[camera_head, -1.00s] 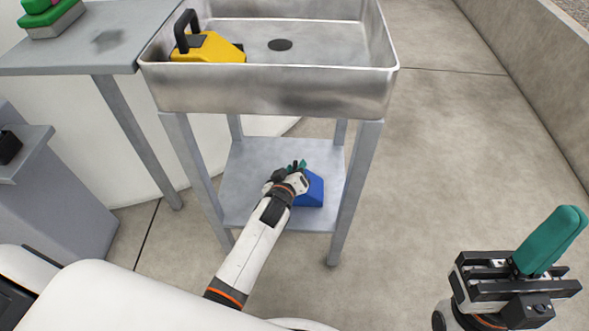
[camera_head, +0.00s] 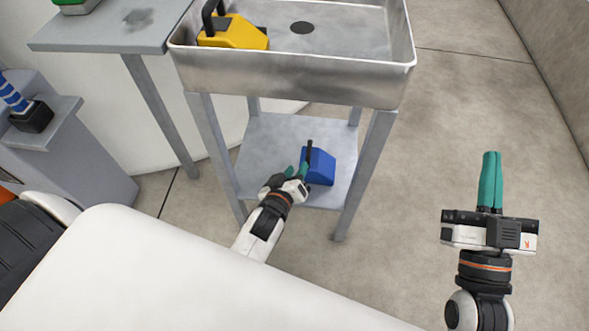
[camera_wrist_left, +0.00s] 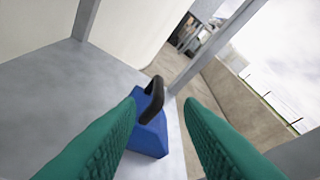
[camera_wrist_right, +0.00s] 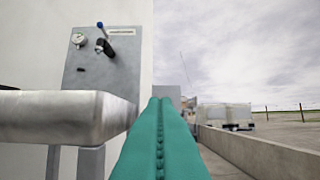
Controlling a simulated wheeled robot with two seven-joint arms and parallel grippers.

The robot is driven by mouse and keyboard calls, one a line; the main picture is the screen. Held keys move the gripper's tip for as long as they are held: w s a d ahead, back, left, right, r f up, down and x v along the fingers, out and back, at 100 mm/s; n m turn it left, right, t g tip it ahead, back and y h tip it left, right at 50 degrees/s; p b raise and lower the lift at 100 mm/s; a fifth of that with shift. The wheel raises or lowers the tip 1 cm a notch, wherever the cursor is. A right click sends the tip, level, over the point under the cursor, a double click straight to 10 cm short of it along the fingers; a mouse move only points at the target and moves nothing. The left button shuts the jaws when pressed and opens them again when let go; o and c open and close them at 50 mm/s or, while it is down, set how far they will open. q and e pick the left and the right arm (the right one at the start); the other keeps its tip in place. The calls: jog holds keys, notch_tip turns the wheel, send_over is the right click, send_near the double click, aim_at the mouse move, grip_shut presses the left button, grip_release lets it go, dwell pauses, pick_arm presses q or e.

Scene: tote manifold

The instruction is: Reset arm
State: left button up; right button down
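My left gripper (camera_head: 296,178) is at the front of the sink stand's lower shelf (camera_head: 262,140), beside a blue block-shaped object with a black handle (camera_head: 319,166). In the left wrist view its green fingers are spread apart, with the blue object (camera_wrist_left: 152,134) beyond them and nothing held. My right gripper (camera_head: 489,180) is out over open floor to the right of the stand, pointing forward. In the right wrist view its green fingers (camera_wrist_right: 160,140) are pressed together with nothing between them.
A metal sink (camera_head: 290,85) on legs stands ahead, holding a yellow object with a black handle (camera_head: 234,32). A grey table (camera_head: 100,38) is at the left, with a grey cabinet (camera_head: 75,150) below. Concrete floor (camera_head: 455,110) is clear at the right.

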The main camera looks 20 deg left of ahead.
pick_arm(q)
jog(key=shift+s+r, duration=0.1)
jog(key=shift+s, duration=0.15)
pick_arm(e)
jog(key=shift+w+f+g, duration=0.15)
jog(key=shift+f+g, duration=0.15)
jog(key=shift+f, duration=0.05)
